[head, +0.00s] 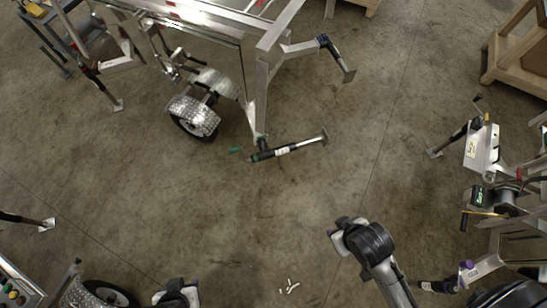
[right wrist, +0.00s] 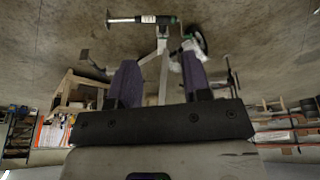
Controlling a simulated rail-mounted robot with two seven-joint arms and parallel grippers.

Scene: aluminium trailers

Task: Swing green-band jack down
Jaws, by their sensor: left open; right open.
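The green-band jack (head: 289,149) lies roughly level beside the trailer tongue's tip, its foot end pointing right. A green band shows near its left end. The jack (right wrist: 140,19) also shows in the right wrist view, beyond my fingers. My right gripper (right wrist: 158,82) is open and empty, its two purple fingers apart and not touching the jack. In the head view my right arm reaches in at lower right, and its fingertips cannot be made out. My left gripper (head: 174,295) is at the bottom edge, partly cut off, away from the jack.
The aluminium trailer (head: 262,45) has a wheel (head: 194,118) left of the jack, and a blue-band jack (head: 337,60) farther back. Other trailer parts (head: 483,147) stand at right. A wooden crate (head: 515,60) is at upper right. Small white pieces (head: 289,287) lie on the floor. The middle floor is clear.

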